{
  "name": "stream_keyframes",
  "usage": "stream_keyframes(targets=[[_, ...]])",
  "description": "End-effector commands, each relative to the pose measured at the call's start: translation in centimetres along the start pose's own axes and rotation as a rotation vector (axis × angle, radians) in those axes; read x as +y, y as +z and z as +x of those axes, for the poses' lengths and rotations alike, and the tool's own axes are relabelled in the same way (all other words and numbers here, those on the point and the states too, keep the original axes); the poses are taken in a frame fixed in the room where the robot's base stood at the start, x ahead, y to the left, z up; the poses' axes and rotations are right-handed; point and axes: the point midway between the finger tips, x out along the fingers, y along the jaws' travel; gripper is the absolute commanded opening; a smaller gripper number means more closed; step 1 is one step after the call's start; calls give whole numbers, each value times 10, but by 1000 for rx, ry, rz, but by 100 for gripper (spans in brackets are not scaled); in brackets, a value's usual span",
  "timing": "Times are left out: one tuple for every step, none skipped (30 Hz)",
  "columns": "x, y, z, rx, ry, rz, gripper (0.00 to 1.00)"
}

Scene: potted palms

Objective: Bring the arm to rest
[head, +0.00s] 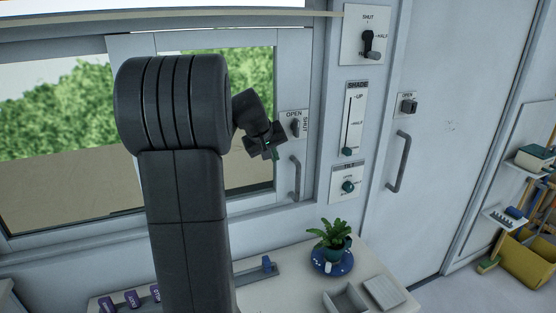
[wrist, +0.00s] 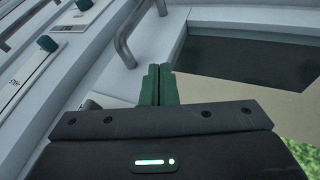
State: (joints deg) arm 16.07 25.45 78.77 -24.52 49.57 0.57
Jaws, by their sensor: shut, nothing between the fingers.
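My gripper (wrist: 159,84) shows in the wrist view with its two green fingers together and nothing between them. In the head view my gripper (head: 274,153) is raised in front of the window, to the right of my dark arm, which fills the left middle. It is left of the OPEN/SHUT window latch (head: 295,126) and above the counter. Whether it touches the window frame cannot be told. My arm hides part of the window and counter behind it.
A window handle (head: 295,178), a shade slider panel (head: 351,118) and a tilt knob (head: 348,186) are to the right. A door handle (head: 398,162) is farther right.

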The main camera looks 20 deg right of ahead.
Motion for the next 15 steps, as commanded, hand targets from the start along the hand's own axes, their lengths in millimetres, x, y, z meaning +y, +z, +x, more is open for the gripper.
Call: stream_keyframes(targets=[[-1,0,-11,6,0,1,0],[0,0,-17,6,0,1,0],[0,0,-25,5,0,1,0],[0,0,-32,6,1,1,0],[0,0,-38,6,0,1,0],[0,0,-46,5,0,0,0],[0,0,-51,5,0,0,0],[-1,0,-56,5,0,0,0],[-1,0,-62,4,-1,-1,0],[-1,0,-67,3,0,0,0],[0,0,-71,4,0,0,0],[0,0,-75,3,0,1,0],[0,0,-77,2,-1,1,0],[0,0,-79,1,-1,1,0],[0,0,-81,1,-1,0,0]])
